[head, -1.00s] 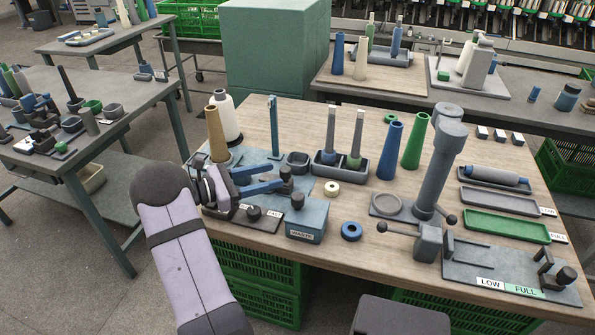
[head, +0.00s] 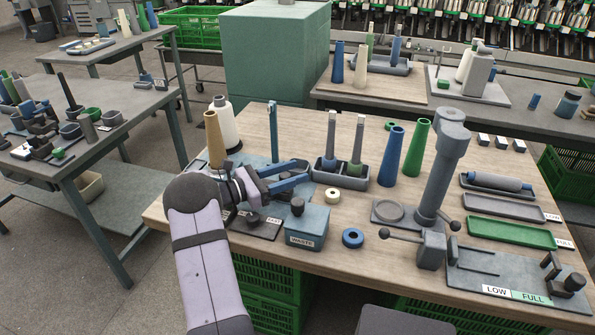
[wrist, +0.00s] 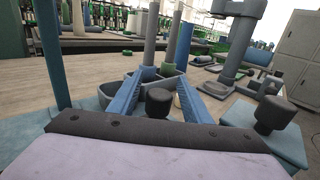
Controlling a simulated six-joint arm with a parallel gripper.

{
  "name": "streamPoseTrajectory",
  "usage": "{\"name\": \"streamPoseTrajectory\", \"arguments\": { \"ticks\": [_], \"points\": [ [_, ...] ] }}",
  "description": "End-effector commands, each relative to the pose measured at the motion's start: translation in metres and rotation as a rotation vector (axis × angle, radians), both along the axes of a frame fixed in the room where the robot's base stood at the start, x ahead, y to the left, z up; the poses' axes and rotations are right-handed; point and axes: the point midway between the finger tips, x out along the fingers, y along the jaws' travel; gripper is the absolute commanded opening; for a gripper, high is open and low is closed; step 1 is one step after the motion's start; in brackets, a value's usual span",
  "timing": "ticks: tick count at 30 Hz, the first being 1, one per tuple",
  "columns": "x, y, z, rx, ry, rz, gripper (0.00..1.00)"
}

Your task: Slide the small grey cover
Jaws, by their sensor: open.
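My gripper (head: 304,171) reaches over the left part of the wooden bench with its blue fingers apart and nothing held between them. In the wrist view, a dark grey knob (wrist: 158,102) stands between the fingers (wrist: 162,78), with a gap on either side; what it sits on is hidden. A second dark knob (wrist: 275,115) stands on the teal WASTE box (head: 306,229), to the right of the fingers. I cannot tell which of these knobs belongs to the small grey cover.
A two-part grey tray (head: 341,177) with upright posts stands just beyond the fingers. A teal post (head: 273,130) rises behind the gripper. A cream ring (head: 333,195) and a blue ring (head: 352,238) lie to the right. A grey column (head: 440,175) stands farther right.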

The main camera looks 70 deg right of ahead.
Motion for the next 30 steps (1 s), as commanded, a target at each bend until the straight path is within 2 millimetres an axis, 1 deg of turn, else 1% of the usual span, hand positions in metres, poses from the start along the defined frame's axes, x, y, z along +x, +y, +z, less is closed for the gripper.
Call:
{"name": "streamPoseTrajectory", "arguments": {
  "ticks": [1,6,15,16,17,18,20,21,22,26,30],
  "points": [
    [-0.004,-0.004,0.000,0.001,-0.001,-0.002,0.44],
    [-0.012,-0.011,0.000,0.001,-0.001,0.000,0.44],
    [-0.013,-0.013,0.000,0.001,-0.001,0.001,0.44],
    [-0.013,-0.013,0.000,0.001,-0.001,0.001,0.42],
    [-0.013,-0.013,0.000,0.001,-0.001,0.001,0.35],
    [-0.013,-0.013,0.000,0.001,-0.001,0.001,0.25],
    [-0.013,-0.013,0.000,0.001,-0.001,0.001,0.11],
    [-0.013,-0.013,0.000,0.001,-0.001,0.001,0.01],
    [-0.013,-0.013,0.000,0.001,-0.001,0.001,0.00],
    [-0.015,-0.013,0.000,0.001,0.000,0.000,0.00],
    [-0.031,-0.013,0.001,0.003,0.001,-0.003,0.00]
  ]
}}
